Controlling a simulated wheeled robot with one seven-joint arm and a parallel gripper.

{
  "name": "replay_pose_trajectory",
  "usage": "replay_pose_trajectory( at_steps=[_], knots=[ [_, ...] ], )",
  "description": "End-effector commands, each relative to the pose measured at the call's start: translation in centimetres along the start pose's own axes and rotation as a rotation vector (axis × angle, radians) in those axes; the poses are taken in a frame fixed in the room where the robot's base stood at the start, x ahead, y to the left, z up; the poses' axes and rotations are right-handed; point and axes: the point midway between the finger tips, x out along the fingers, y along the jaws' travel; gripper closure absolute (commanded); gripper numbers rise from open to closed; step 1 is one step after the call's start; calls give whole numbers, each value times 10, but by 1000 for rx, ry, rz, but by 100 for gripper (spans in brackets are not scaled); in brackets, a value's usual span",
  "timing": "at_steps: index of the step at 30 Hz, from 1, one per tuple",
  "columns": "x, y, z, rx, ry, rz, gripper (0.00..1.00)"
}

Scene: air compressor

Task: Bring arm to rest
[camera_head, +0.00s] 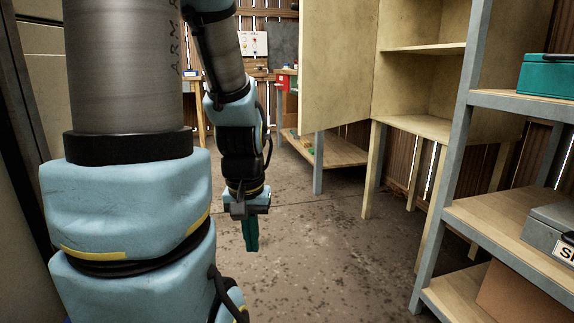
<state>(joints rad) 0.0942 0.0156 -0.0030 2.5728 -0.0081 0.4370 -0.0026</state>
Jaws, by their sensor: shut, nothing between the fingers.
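My arm fills the left side of the head view, with grey tube links and light blue joints. Its forearm hangs down near the middle of the picture. My gripper (251,246) is at its lower end, with green fingers pointing down at the concrete floor. The fingers are together and nothing shows between them. The gripper hangs in free air, apart from the furniture.
A metal-framed shelf (448,150) stands at the right, holding a teal box (547,75), a grey case (552,232) and a cardboard box (515,296). A wooden cabinet (425,80) with an open door (335,65) stands behind. The floor (330,255) between is clear.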

Motion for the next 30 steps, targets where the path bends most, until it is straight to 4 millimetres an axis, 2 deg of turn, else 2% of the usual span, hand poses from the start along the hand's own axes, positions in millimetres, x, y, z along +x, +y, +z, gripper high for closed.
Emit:
replay_pose_trajectory(
  at_steps=[1,8,30],
  knots=[
    [-29,3,-10,9,17,1,100],
    [-93,4,-19,11,20,1,100],
    [-316,5,-46,12,23,0,100]
  ],
)
